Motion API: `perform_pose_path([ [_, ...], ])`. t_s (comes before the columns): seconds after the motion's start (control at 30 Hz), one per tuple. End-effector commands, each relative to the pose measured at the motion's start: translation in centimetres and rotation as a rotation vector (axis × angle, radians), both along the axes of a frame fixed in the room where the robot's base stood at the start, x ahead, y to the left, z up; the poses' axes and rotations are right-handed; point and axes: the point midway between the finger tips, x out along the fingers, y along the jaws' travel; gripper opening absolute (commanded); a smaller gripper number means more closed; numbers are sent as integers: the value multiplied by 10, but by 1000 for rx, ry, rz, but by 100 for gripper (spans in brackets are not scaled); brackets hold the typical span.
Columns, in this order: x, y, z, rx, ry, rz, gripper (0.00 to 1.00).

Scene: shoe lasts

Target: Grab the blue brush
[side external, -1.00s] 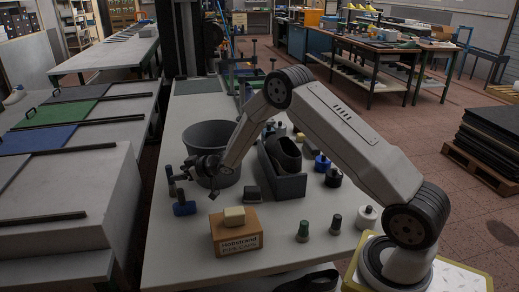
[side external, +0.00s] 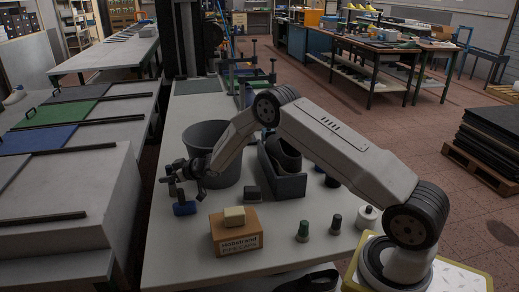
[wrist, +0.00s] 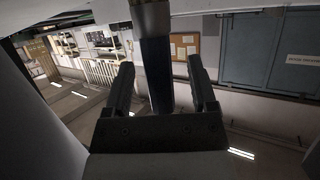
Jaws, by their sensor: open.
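A grey bin (side external: 206,138) stands just behind my gripper. A dark open box (side external: 288,186) and several small bottles stand to the right.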

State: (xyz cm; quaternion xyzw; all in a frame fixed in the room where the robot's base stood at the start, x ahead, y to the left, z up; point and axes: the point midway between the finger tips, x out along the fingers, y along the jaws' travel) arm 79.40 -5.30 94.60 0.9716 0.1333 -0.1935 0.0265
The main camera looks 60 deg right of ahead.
Motion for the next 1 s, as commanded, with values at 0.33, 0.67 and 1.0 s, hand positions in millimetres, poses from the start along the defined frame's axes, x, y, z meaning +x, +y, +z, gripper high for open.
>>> perform_pose_path([
  [0.33, 0, 0, 0, 0, 0, 0, 73],
  [0.67, 0, 0, 0, 1, 0, 0, 10],
  [1.0, 0, 0, 0, 0, 0, 0, 0],
])
